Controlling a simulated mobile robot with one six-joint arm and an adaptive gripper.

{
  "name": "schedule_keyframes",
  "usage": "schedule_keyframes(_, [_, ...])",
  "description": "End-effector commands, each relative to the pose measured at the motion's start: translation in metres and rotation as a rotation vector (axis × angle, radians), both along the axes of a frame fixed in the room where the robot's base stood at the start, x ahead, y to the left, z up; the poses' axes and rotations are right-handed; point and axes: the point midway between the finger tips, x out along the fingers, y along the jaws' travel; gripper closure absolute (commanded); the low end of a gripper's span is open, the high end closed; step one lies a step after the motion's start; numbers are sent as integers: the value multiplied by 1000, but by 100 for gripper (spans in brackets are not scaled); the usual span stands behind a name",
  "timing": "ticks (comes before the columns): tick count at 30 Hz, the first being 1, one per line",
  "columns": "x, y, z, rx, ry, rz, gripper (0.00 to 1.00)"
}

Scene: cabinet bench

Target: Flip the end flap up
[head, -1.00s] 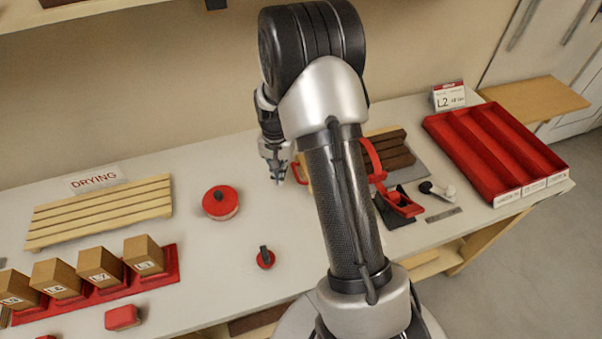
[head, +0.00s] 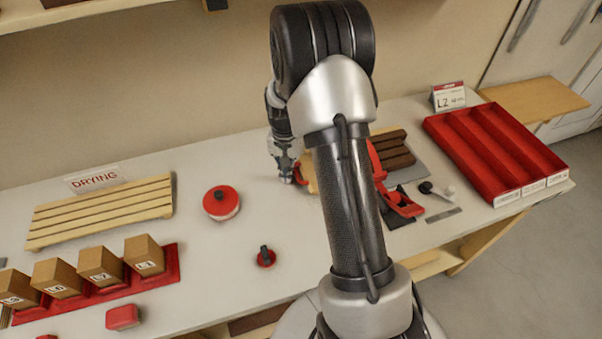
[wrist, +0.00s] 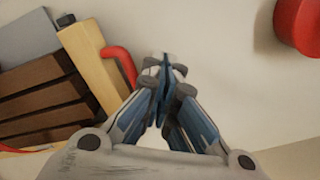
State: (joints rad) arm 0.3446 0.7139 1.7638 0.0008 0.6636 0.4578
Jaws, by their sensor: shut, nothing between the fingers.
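The end flap looks like a pale wooden board (wrist: 92,68) at the end of several dark brown bars (wrist: 40,95) in the wrist view. A curved red handle (wrist: 122,60) sticks out from its side. In the head view a piece of the wood (head: 309,172) shows just left of my arm, which hides most of the fixture. My gripper (wrist: 163,68) is shut and empty, its tips low beside the red handle. Whether they touch it I cannot tell. In the head view my gripper (head: 287,177) is just left of the wood.
A red round-lidded tub (head: 221,203) and a small red knobbed piece (head: 265,257) stand on clear bench to the left. A red clamp-like part (head: 402,204) and a red divided tray (head: 492,150) are to the right. A slatted drying rack (head: 100,212) lies far left.

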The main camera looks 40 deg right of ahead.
Motion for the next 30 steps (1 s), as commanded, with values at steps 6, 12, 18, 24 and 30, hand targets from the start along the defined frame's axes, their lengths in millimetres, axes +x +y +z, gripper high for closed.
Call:
schedule_keyframes(6, [0, 0, 15, -1, -1, 0, 100])
schedule_keyframes(12, [1, 3, 36, -1, -1, 0, 100])
schedule_keyframes(18, [1, 5, 56, -1, -1, 0, 100])
schedule_keyframes(24, [2, 6, 76, -1, -1, -1, 100])
schedule_keyframes(30, [2, 8, 96, -1, -1, -1, 100])
